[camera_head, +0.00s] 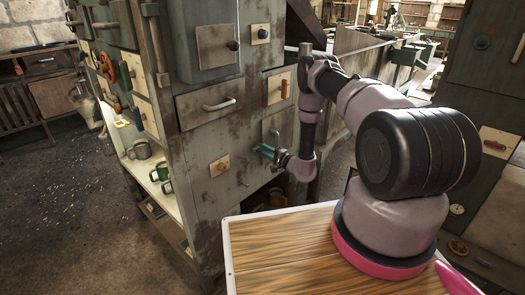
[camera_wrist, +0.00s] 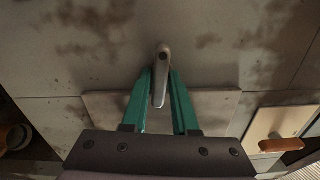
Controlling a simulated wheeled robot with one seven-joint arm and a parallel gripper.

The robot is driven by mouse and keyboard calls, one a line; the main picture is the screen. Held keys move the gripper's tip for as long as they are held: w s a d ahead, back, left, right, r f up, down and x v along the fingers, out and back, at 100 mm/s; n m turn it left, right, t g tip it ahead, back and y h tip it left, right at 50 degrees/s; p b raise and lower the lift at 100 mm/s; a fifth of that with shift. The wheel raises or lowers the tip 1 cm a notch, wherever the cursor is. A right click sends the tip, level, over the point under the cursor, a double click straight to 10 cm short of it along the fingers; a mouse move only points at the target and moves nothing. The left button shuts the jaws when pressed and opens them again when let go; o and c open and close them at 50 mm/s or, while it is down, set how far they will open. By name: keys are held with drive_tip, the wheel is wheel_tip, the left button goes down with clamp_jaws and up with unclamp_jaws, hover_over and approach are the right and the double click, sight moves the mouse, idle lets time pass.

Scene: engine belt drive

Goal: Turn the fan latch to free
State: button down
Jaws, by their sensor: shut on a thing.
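A small grey metal lever (camera_wrist: 159,88), which looks like the fan latch, stands on the worn grey cabinet front. In the wrist view it runs from a rounded pivot end down between my fingers, nearly in line with them. My gripper (camera_wrist: 163,76) has its two green fingers closed on the lever's sides. In the head view my gripper (camera_head: 265,150) is at the cabinet's front face, low on the right side. The lever is too small and covered there to read its angle. No marking for the free position is legible.
A plate with an orange-brown handle (camera_wrist: 282,145) is at lower right in the wrist view. A wooden tabletop (camera_head: 275,250) lies in front.

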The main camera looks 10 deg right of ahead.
drive_tip(key=shift+m, duration=8.2)
drive_tip(key=c, duration=0.8)
unclamp_jaws()
